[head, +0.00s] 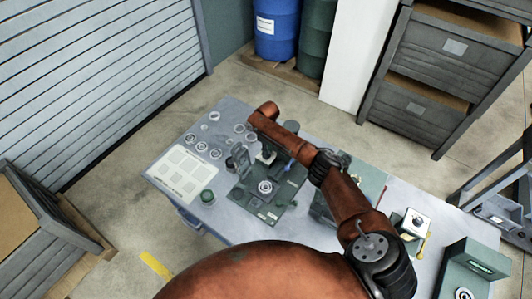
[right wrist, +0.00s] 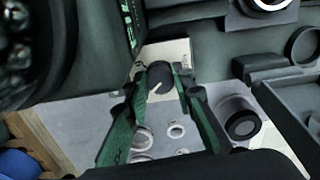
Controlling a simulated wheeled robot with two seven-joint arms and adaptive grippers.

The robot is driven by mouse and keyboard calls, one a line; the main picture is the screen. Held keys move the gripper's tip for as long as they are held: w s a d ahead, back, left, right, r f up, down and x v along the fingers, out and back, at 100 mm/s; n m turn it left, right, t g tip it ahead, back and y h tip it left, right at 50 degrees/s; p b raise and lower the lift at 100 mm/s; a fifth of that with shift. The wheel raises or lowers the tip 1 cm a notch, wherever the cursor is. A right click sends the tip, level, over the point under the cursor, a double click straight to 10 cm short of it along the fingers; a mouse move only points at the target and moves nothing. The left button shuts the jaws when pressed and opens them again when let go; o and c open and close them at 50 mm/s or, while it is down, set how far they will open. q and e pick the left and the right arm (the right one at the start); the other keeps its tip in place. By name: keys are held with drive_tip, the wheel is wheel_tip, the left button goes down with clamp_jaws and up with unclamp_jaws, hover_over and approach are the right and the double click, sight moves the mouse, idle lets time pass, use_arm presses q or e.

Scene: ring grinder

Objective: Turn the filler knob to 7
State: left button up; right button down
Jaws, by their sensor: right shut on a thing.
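In the right wrist view, the filler knob (right wrist: 160,77) is a dark round knob with a white pointer line running toward the lower left of the picture. It sits in front of a pale plate (right wrist: 178,52) beside a dark box with partly visible green lettering. My right gripper (right wrist: 159,72) has its two green fingers on either side of the knob, shut on it. My left gripper is not in view.
Several metal rings (head: 201,147) and a printed sheet (head: 180,172) lie at the table's left. A small green jar (head: 207,196) stands near the front edge. A green box (head: 470,268) is at the right end. Blue and green drums stand behind.

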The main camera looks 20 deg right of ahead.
drive_tip(key=shift+a, duration=0.15)
idle(0.4)
drive_tip(key=c, duration=1.9)
unclamp_jaws()
drive_tip(key=shift+r, duration=0.15)
wheel_tip(320, 180, up, 12)
